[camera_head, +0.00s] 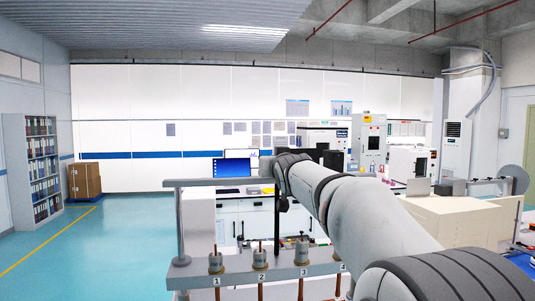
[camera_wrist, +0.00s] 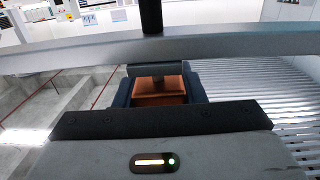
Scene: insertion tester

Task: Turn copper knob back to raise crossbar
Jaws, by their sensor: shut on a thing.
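The copper knob (camera_wrist: 160,84) shows in the wrist view between the two dark jaws of my gripper (camera_wrist: 159,90). My gripper is shut on it, one jaw on each side. The grey crossbar (camera_wrist: 70,55) runs across the wrist view just beyond the knob. In the head view the crossbar (camera_head: 225,183) lies level across the top of the test stand, and its right part is hidden behind my arm. The knob and my gripper are hidden by my arm in the head view.
A dark vertical rod (camera_head: 277,220) hangs under the crossbar. A post (camera_head: 180,230) stands at the left. Lab benches and a cream cabinet (camera_head: 455,220) are behind.

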